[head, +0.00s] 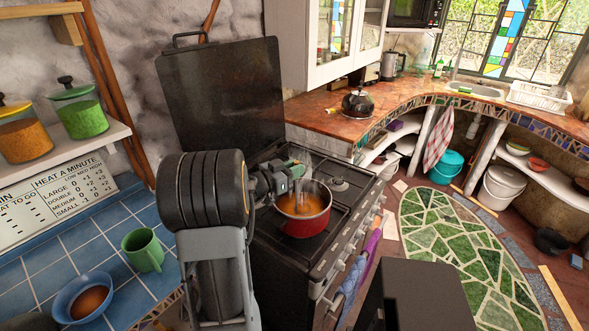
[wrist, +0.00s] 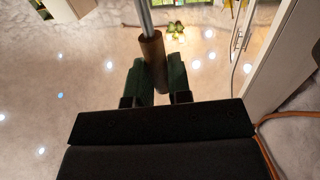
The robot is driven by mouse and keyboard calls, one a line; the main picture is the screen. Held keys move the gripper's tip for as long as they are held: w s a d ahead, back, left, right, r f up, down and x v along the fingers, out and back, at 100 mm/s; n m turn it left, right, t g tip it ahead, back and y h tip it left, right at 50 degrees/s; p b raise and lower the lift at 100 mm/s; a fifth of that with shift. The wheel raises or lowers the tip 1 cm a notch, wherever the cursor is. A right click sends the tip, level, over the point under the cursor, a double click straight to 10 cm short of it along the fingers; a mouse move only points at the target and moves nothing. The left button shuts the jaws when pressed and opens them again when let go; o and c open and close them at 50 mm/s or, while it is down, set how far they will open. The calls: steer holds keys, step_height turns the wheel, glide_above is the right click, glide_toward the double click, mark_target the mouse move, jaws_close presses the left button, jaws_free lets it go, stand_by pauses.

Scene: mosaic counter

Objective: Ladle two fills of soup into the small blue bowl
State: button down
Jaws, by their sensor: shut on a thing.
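The small blue bowl (head: 66,303) sits on the blue tiled counter at the lower left, with brown-orange contents in it. A red pot (head: 308,225) of orange soup (head: 306,205) stands on the stove. My gripper (head: 290,172) is over the pot's back left rim. In the wrist view my gripper (wrist: 160,80) is shut on the brown handle (wrist: 152,55) of the ladle, with its grey metal shaft beyond. In the head view the ladle's lower end reaches into the pot; its cup is hidden, so I cannot tell how full it is.
A green mug (head: 143,250) stands on the counter between the bowl and my arm. The stove's raised black lid (head: 222,95) stands behind the pot. Jars (head: 80,108) sit on a shelf at the upper left. A kettle (head: 358,103) is on the far counter.

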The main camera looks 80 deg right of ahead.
steer(key=shift+r, duration=0.1)
stand_by(0.5)
step_height(320, 180, up, 12)
steer(key=p, duration=1)
stand_by(0.7)
